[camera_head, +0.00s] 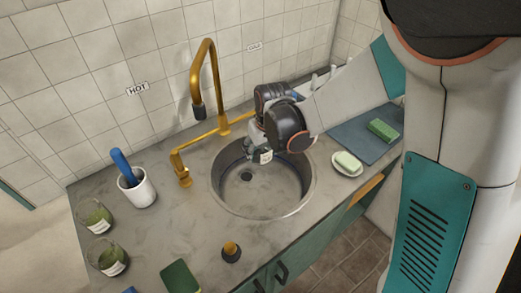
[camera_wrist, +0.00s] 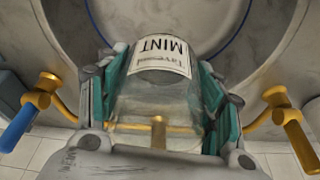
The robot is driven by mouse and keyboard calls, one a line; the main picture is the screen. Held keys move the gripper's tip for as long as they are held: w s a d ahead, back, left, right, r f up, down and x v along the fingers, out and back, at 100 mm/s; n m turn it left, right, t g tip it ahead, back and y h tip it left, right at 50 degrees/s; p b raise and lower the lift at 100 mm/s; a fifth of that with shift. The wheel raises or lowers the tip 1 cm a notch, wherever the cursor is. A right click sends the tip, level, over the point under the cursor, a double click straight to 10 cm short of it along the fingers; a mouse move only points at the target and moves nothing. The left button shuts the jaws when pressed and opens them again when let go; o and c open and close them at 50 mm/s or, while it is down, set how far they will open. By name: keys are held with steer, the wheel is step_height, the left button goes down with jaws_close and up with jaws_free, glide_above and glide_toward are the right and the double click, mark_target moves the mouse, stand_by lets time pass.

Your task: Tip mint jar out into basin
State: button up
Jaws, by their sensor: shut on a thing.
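My gripper (camera_head: 262,145) is shut on the mint jar (camera_head: 266,157), over the back part of the round steel basin (camera_head: 290,190). In the wrist view, my gripper (camera_wrist: 158,85) has its teal-padded fingers on both sides of the clear jar (camera_wrist: 155,105). Its white label reads MINT, upside down in that view. Gold metal shows through the glass, and I see no green contents in it. The basin (camera_wrist: 205,20) lies beyond the jar. In the head view the jar is mostly hidden by my gripper, so its exact tilt is unclear. The basin floor looks bare around the dark drain.
A gold tap (camera_head: 209,90) rises behind the basin. Two glass jars with green contents (camera_head: 94,217) (camera_head: 108,257) and a white cup (camera_head: 138,188) stand left. A soap dish (camera_head: 347,170) and a green sponge (camera_head: 383,130) are right. A gold-topped stopper (camera_head: 231,250) sits in front.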

steer(key=g, duration=0.1)
steer(key=g+h, duration=0.1)
steer(key=shift+w+r+g, duration=0.15)
steer(key=shift+g, duration=0.25)
steer(key=shift+r+g+h, duration=0.15)
steer(key=shift+g+h, duration=0.35)
steer(key=shift+g, duration=0.4)
stand_by(0.3)
steer(key=shift+s+r+t+y, duration=0.15)
steer(key=shift+t+y, duration=0.1)
steer(key=shift+t, duration=0.3)
steer(key=shift+s+f+t+y, duration=0.1)
steer(key=shift+t+y, duration=0.15)
steer(key=shift+t, duration=0.3)
steer(key=shift+w+r+t+y+b, duration=0.15)
steer(key=shift+t+y+b, duration=0.3)
steer(key=shift+t, duration=0.85)
steer(key=shift+s+a+f+b, duration=0.2)
steer(key=shift+a+f+b, duration=0.25)
steer(key=shift+f+b, duration=0.4)
steer(key=shift+s+a+f+b, duration=0.25)
steer(key=shift+a+f+b, duration=0.15)
steer(key=shift+f+b, duration=0.45)
steer(key=shift+s+a+f+b, duration=0.2)
steer(key=shift+a+f+b, duration=0.3)
steer(key=shift+f, duration=0.55)
